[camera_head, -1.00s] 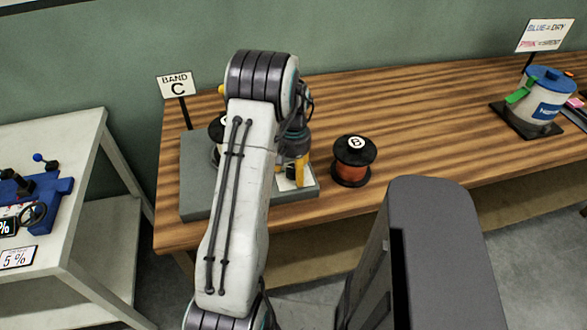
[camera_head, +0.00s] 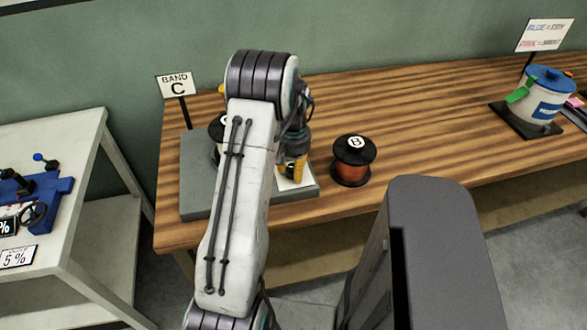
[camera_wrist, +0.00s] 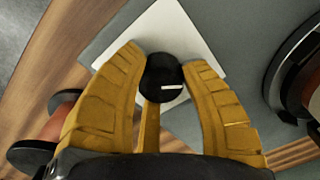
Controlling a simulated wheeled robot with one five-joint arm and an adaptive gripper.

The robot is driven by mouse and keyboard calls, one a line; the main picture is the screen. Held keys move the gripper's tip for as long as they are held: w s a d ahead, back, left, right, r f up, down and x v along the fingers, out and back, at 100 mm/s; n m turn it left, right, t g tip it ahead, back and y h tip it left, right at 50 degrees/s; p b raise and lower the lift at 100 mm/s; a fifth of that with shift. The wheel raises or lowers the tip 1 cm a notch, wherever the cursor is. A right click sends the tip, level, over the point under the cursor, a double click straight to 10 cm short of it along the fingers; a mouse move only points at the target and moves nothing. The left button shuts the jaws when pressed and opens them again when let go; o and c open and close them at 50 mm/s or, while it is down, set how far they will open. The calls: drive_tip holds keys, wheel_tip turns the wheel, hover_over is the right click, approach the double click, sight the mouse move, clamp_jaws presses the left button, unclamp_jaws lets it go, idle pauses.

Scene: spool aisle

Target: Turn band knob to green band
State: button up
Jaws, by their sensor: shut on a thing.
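The band knob (camera_wrist: 164,72) is a black round knob with a white pointer line, on a white plate (camera_wrist: 170,28) in the wrist view. My gripper (camera_wrist: 163,68) has its yellow fingers on either side of the knob, shut on it. In the head view my gripper (camera_head: 293,168) reaches down to the grey base (camera_head: 195,178) at the left of the wooden bench, and the knob is hidden there. The band colours cannot be made out. A sign (camera_head: 177,86) reading "BAND C" stands behind the base.
A spool marked B (camera_head: 353,160) stands just right of the base. Another spool (camera_head: 216,128) on the base is mostly hidden by my arm. A white pot with a blue lid (camera_head: 545,95) stands at the far right. A white table (camera_head: 85,170) with blue equipment is at left.

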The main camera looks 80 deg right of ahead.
sight(293, 167)
drive_tip(key=shift+d+m, duration=0.1)
drive_tip(key=shift+m, duration=0.2)
drive_tip(key=o, duration=1.2)
wheel_tip(293, 167, up, 12)
idle(0.8)
